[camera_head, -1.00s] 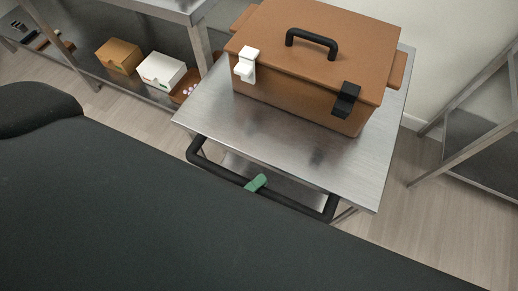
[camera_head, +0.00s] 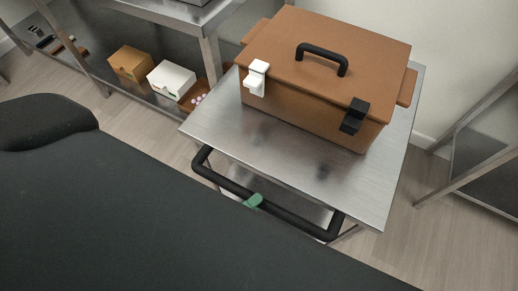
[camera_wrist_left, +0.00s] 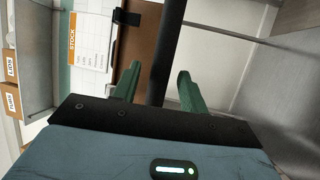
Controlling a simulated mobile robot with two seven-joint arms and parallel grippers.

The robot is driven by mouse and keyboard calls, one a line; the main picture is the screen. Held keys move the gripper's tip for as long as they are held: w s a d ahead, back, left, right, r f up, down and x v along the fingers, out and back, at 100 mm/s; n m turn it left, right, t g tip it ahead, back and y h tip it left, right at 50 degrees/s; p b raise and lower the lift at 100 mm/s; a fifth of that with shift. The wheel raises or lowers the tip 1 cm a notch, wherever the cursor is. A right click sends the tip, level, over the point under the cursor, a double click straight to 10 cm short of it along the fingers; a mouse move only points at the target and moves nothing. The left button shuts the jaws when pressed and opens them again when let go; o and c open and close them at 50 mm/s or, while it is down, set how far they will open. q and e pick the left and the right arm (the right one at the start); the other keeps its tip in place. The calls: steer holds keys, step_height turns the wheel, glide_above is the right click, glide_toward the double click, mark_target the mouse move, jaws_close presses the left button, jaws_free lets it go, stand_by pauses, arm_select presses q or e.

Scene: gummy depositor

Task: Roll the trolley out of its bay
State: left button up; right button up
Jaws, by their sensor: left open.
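The trolley (camera_head: 345,188) has a steel top and a black bar handle (camera_head: 291,221) along its near side. A brown lidded box (camera_head: 300,105) with a black grip, one white latch and one black latch stands on it. My left gripper (camera_head: 253,200) shows only as a green fingertip at the middle of the handle; my dark body hides the rest. In the left wrist view, its two green fingers (camera_wrist_left: 157,85) are apart, with the black handle bar (camera_wrist_left: 168,45) running between them. Contact cannot be told. My right gripper is out of view.
A steel shelf unit (camera_head: 212,58) stands close to the trolley's left, holding an orange-brown carton (camera_head: 131,64) and a white carton (camera_head: 171,79). Another steel frame (camera_head: 465,175) stands on the right. Wooden floor (camera_head: 402,215) shows between it and the trolley.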

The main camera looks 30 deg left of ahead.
arm_select(q)
steer(key=shift+b+v, duration=0.4)
steer(key=shift+v, duration=2.45)
steer(key=shift+f, duration=0.1)
